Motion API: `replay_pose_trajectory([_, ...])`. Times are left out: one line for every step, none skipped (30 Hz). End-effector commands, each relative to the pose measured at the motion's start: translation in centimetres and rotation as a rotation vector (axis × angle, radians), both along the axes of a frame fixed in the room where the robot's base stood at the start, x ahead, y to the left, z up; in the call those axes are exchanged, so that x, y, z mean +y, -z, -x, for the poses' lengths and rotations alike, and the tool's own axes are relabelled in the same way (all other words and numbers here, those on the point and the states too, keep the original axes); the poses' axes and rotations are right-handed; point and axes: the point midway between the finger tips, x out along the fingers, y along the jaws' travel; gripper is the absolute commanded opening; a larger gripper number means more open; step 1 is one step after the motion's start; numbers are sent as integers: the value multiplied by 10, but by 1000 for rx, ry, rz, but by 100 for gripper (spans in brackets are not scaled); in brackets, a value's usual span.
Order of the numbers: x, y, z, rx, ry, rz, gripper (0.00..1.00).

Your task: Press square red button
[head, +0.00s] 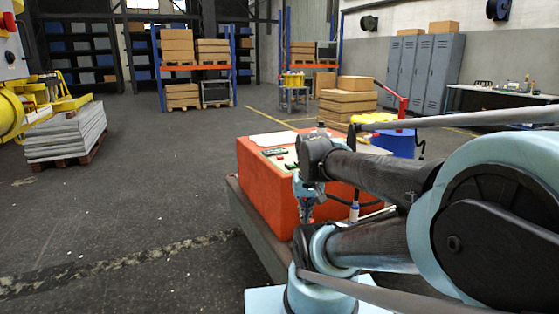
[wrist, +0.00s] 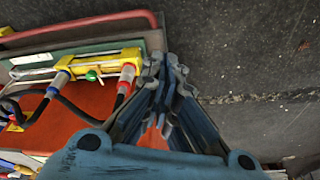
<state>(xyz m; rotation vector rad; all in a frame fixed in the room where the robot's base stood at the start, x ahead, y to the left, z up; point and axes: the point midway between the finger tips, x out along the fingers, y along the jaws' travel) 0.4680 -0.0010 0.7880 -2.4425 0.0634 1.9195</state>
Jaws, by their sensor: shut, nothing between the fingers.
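My gripper (head: 305,214) hangs in front of the box's side there. In the wrist view my gripper (wrist: 166,68) is shut and empty, its fingertips meeting just right of a red-ended connector (wrist: 128,72) on a yellow fitting (wrist: 95,64). A green knob (wrist: 92,76) sits on that fitting. My fingers hide part of the red surface (wrist: 85,98) below.
Black cables (wrist: 68,110) loop over the red surface. A red bar (wrist: 75,29) runs along its edge. Bare floor (wrist: 255,60) lies to the right. In the head view a pallet stack (head: 66,133) and yellow machine (head: 12,110) stand left, with open floor between.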

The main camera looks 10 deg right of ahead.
Motion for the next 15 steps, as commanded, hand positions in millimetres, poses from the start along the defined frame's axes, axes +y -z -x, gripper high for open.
replay_pose_trajectory([0, -11, -16, -17, 24, -3, 0])
replay_pose_trajectory([-1, -17, -25, -28, 42, -6, 0])
replay_pose_trajectory([-1, -25, -38, -44, 64, -8, 0])
replay_pose_trajectory([-2, -31, -48, -56, 82, -11, 0])
replay_pose_trajectory([-3, -36, -58, -69, 100, -13, 0])
replay_pose_trajectory([-3, -43, -71, -84, 123, -18, 0])
replay_pose_trajectory([-3, -48, -81, -95, 140, -22, 0])
replay_pose_trajectory([-4, -53, -92, -108, 157, -26, 0])
replay_pose_trajectory([-4, -60, -105, -123, 179, -32, 0])
replay_pose_trajectory([-5, -64, -116, -136, 196, -36, 0])
replay_pose_trajectory([-5, -69, -126, -147, 214, -41, 0])
replay_pose_trajectory([-5, -74, -141, -162, 236, -48, 0])
replay_pose_trajectory([-5, -79, -151, -176, 252, -53, 0])
replay_pose_trajectory([-6, -83, -162, -187, 269, -58, 0])
replay_pose_trajectory([-6, -88, -177, -203, 290, -65, 0])
